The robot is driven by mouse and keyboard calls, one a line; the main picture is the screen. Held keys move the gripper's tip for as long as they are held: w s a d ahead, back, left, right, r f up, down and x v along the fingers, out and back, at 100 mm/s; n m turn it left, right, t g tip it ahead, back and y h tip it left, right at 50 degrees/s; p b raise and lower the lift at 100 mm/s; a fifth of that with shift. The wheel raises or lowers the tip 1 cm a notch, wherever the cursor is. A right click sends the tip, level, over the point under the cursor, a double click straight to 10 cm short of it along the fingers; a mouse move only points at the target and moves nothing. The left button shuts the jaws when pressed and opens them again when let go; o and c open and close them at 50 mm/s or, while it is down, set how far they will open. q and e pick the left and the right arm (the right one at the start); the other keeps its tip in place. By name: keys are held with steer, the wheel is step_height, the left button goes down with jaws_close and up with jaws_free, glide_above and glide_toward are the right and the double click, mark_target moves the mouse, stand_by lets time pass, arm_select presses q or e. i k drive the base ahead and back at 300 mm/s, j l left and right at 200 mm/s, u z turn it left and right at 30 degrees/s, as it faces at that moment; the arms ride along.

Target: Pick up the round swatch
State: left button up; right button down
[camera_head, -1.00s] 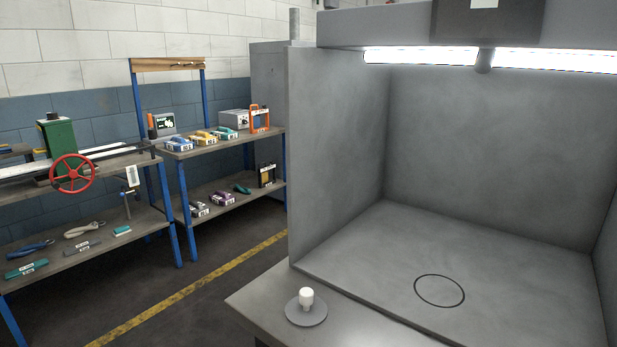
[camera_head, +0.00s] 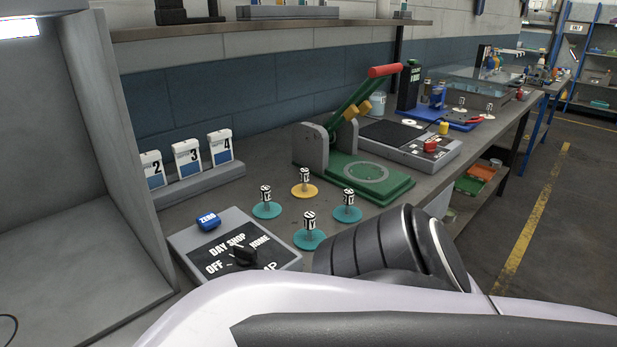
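Several round discs stand on the workbench, each with a small labelled post on top. One teal disc (camera_head: 266,211) is at the left, another teal disc (camera_head: 347,214) at the right and a third teal disc (camera_head: 309,240) nearest me. A yellow disc (camera_head: 304,191) is behind them. The post labels are too small to read surely, and I cannot tell which disc is the round swatch. Part of my arm crosses the foreground, close in the picture to the nearest teal disc. Neither gripper is in view.
A green press (camera_head: 395,190) with a red-tipped lever stands behind the discs. A control box (camera_head: 215,258) with a dial is at front left, numbered cards (camera_head: 188,160) behind it. A grey balance-like device (camera_head: 405,143) sits farther right. A grey booth wall (camera_head: 110,110) bounds the left.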

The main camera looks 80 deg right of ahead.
mark_target(346, 213)
steer(key=z, duration=2.7)
steer(key=i+l+u, duration=0.2)
steer(key=l, duration=0.35)
steer(key=i+l+u, duration=0.1)
steer(key=l+u, duration=0.15)
steer(key=l, duration=0.3)
steer(key=i+l+u, duration=0.2)
steer(key=l, duration=0.35)
steer(key=l+u, duration=0.2)
steer(key=l, duration=0.4)
